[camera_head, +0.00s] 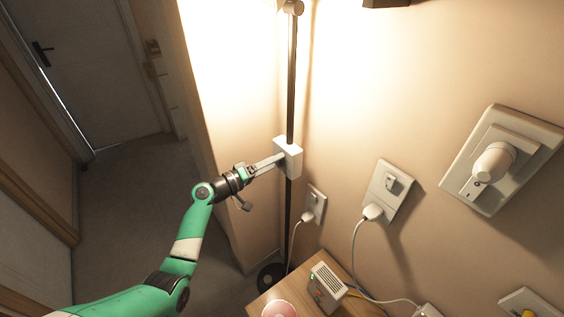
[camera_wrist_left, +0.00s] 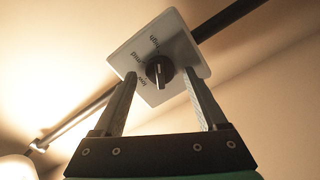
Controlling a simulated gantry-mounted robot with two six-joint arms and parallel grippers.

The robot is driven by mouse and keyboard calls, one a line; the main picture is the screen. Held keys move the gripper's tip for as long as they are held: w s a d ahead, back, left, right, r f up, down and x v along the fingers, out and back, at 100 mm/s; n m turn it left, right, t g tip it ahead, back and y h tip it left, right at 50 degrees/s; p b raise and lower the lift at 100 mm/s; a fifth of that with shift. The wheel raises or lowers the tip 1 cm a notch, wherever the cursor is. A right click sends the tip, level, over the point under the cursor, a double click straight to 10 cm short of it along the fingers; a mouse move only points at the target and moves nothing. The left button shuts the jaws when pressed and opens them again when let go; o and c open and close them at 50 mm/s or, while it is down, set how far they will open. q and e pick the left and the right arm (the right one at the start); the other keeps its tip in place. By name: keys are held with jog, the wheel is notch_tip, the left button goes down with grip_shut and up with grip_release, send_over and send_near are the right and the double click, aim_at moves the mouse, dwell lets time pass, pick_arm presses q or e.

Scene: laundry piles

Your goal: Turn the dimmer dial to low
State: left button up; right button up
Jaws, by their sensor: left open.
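The white dimmer box (camera_head: 289,157) is mounted on the dark lamp pole near the wall corner. In the left wrist view, its white plate (camera_wrist_left: 184,47) carries the words low, mid and high around a round black dial (camera_wrist_left: 159,71). A pale pointer line shows on the dial; I cannot tell for sure which word it points to. My left gripper (camera_head: 279,157) reaches the box from the left. In the left wrist view its open fingers (camera_wrist_left: 160,76) stand on either side of the dial, apparently without gripping it. My right gripper is not in view.
A wooden table (camera_head: 340,276) at the bottom holds a small grey box (camera_head: 327,287) and a round pink item (camera_head: 279,309). Wall sockets with plugs (camera_head: 372,212) and cables fill the right side. A wall edge runs close behind my left arm; open floor (camera_head: 130,215) lies left.

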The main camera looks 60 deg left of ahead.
pick_arm(q)
jog(key=shift+s, duration=0.15)
jog(key=shift+c, duration=1)
grip_shut()
